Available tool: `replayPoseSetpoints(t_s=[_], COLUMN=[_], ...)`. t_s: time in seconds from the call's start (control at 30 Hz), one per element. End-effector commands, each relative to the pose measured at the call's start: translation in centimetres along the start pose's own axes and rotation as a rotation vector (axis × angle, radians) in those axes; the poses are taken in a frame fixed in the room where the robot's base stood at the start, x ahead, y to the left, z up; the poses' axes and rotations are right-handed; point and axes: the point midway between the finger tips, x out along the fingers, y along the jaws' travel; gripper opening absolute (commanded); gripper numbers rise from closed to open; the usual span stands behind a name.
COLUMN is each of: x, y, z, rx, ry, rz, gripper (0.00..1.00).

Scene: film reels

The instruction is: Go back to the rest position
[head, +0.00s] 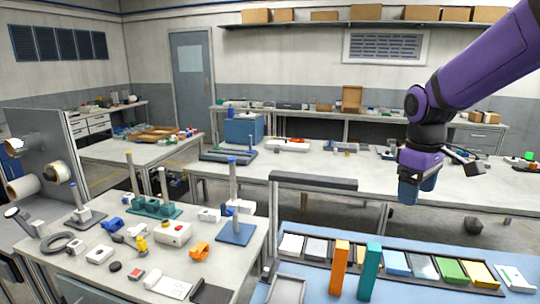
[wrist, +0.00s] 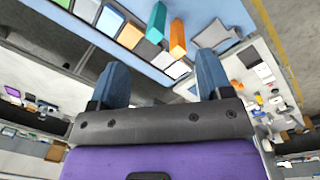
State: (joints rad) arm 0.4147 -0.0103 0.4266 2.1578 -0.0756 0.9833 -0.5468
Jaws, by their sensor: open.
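My gripper (head: 416,190) is in the head view at the right, at the end of my purple arm. It is raised above the blue-topped bench, with its blue fingers pointing down. In the wrist view my gripper (wrist: 165,85) shows two blue fingers spread wide apart. It is open, with nothing between the fingers. An orange block (head: 339,267) and a teal block (head: 369,271) stand upright on the bench below and left of it, apart from the gripper.
A dark tray (head: 318,262) holds a row of coloured tiles on the blue bench (head: 315,233). The left table (head: 75,263) carries pegs on bases and small parts. A grey bar (head: 313,181) stands behind the bench. The air around my gripper is clear.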

Motion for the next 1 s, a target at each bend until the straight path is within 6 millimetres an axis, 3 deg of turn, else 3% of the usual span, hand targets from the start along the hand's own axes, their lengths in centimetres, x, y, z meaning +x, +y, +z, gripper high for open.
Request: replayPoseSetpoints(t_s=[0.2, 0.5, 0.8, 1.0], x=[-3.5, -6.5, -7.2, -7.0], y=[-3.4, -7.7, -11.1, -11.9], z=[4.0, 9.9, 15.3, 16.9], rx=[0.152, 0.364, 0.545, 0.6], ry=[0.072, 0.226, 0.398, 0.451], rz=[0.092, 0.141, 0.102, 0.072], gripper=[0.72, 0.72, 0.72, 0.72])
